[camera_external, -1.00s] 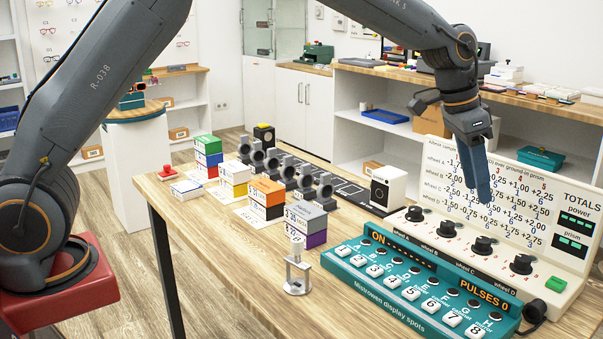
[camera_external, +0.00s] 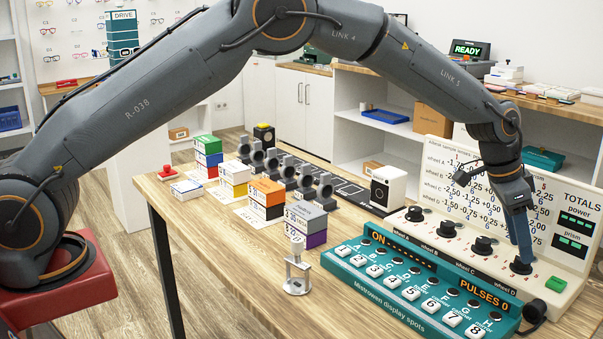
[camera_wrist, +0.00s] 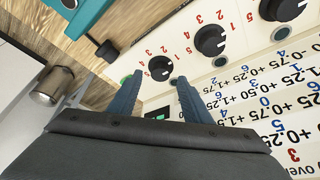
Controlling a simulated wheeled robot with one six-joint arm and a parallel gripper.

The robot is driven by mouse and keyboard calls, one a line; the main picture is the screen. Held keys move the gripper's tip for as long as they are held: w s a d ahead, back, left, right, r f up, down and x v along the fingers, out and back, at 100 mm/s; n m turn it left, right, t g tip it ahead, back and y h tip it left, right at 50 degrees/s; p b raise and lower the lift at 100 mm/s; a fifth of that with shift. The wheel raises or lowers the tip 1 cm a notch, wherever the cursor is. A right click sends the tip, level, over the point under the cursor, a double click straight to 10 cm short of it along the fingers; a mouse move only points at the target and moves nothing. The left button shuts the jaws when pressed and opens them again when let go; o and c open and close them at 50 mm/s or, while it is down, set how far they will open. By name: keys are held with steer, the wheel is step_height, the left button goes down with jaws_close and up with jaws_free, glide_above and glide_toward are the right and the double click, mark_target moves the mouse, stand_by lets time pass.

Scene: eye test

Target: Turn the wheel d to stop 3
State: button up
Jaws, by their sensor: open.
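Wheel d is the black knob (camera_external: 521,265) at the right end of the row on the cream panel (camera_external: 455,247). My gripper (camera_external: 525,258) points down over it, with the fingertips at the knob and covering part of it. In the wrist view wheel d (camera_wrist: 160,68) shows just beyond and between the tips of my gripper (camera_wrist: 156,80). The fingers are apart with nothing between them but the view of the knob. I cannot tell whether they touch it. Red numbers ring the knob; which stop it points to is too small to read.
Other black wheels (camera_external: 482,246) stand to the left in the same row. A green button (camera_external: 556,284) is close on the right. The teal display console (camera_external: 400,290) lies in front, and the printed board (camera_external: 545,205) rises behind.

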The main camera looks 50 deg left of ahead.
steer(key=shift+x, duration=1.35)
steer(key=shift+c, duration=0.3)
steer(key=c, duration=1)
